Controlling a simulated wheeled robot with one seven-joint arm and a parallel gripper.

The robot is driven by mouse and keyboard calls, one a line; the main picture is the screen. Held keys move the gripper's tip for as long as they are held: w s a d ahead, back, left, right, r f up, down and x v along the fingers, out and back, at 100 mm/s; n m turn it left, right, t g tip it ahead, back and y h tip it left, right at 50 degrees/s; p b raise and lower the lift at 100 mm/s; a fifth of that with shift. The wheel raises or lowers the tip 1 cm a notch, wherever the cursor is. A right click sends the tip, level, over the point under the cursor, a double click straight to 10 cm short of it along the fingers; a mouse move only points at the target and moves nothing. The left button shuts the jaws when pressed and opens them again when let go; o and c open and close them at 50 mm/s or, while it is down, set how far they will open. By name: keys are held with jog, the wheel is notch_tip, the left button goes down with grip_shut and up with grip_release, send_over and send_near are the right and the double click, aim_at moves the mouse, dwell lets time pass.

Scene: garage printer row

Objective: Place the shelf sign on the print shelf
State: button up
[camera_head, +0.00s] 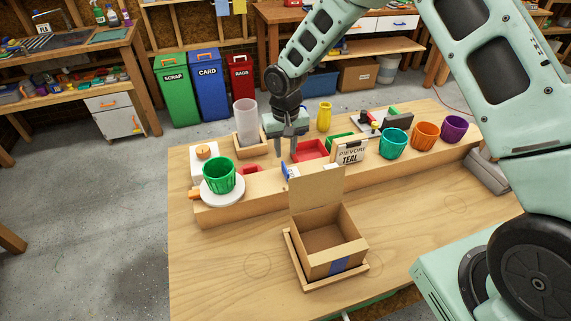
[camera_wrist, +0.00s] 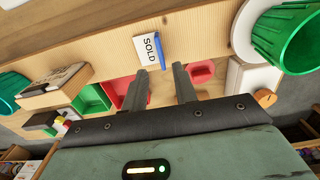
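A small white sign with a blue edge, reading "SOLD" (camera_wrist: 149,49), is on the wooden print shelf (camera_head: 245,197). My gripper (camera_head: 286,155) is above the shelf, just behind the "SOLD" sign. In the wrist view the gripper's (camera_wrist: 160,69) two fingers are apart with nothing between them. Which sign is the shelf sign I cannot tell.
An open cardboard box (camera_head: 337,238) sits in a wooden tray in front of the shelf. A green pot (camera_head: 219,175) stands at left; teal (camera_head: 393,143), orange (camera_head: 425,136) and purple (camera_head: 454,128) pots stand at right. Red and green bins are near my gripper. The table's front left is clear.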

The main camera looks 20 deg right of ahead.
jog(key=s+a+r+n, duration=0.2)
jog(key=s+a+r, duration=0.1)
jog(key=s+r, duration=0.4)
jog(key=s+a+r+n, duration=0.2)
jog(key=s+a+r, duration=0.1)
jog(key=s+r, duration=0.35)
jog(key=s+r+n, duration=0.2)
jog(key=s, duration=0.8)
jog(key=s+d+r+n, duration=0.1)
jog(key=s+r, duration=0.1)
jog(key=s, duration=0.8)
jog(key=shift+s+d+n+y+b, duration=0.2)
jog(key=shift+s+n+y+b, duration=0.1)
jog(key=shift+n, duration=0.1)
